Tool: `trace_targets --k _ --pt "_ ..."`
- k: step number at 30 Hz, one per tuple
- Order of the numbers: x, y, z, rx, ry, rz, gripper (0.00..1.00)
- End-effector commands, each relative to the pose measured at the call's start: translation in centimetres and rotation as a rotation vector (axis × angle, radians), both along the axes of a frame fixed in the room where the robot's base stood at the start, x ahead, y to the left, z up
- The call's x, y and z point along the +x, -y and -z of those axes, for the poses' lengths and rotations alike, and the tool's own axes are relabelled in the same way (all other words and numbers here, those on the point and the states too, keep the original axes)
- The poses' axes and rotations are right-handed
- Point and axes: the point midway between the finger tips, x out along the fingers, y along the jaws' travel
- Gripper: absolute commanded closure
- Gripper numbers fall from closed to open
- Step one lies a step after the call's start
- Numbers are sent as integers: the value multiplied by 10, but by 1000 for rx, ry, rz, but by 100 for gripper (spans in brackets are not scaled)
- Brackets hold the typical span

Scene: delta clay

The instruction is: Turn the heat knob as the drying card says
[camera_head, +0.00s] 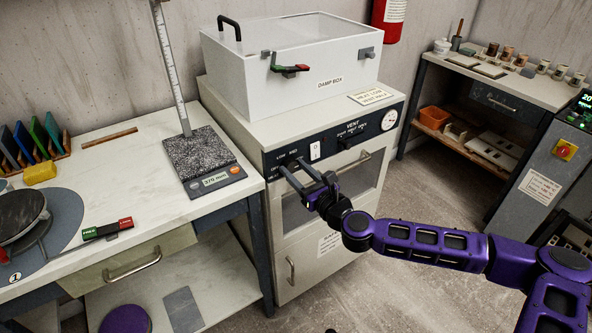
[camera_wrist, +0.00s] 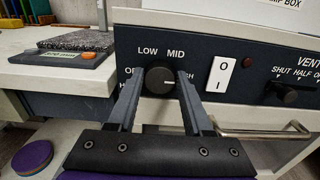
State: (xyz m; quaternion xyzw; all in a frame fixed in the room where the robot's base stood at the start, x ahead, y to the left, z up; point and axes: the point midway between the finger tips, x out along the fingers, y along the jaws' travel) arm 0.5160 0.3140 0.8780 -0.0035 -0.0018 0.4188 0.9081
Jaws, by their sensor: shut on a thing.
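The heat knob (camera_wrist: 160,81) is round and black, on the dark panel of the drying cabinet (camera_head: 335,133). Around it I read LOW and MID above, with OFF at the left and HIGH at the right partly covered by my fingers. Its pale pointer mark looks turned to the right, toward HIGH. My gripper (camera_wrist: 159,84) is shut on the knob, one finger on each side; in the head view my gripper (camera_head: 291,166) reaches the panel's left part and hides the knob. The drying card (camera_head: 370,96) lies on the cabinet top; its small print seems to say HEAT LOW.
Right of the knob are a white rocker switch (camera_wrist: 220,75) and a vent knob (camera_wrist: 283,94). A bar handle (camera_head: 350,165) crosses the door below. A scale (camera_head: 203,160) stands on the bench at left. The damp box (camera_head: 300,80) sits on the cabinet.

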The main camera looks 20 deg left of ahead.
Motion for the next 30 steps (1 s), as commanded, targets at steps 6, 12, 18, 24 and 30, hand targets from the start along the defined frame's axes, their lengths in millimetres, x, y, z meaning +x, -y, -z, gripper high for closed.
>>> trace_targets --k 6,12,18,24,30 --pt "0 0 1 -23 26 0 100" --pt "-1 0 2 -92 106 0 100" --pt "-1 -1 2 -202 234 -1 100" --pt "-2 -1 2 -326 380 -1 100" --pt "-2 -2 3 -450 524 -2 100"
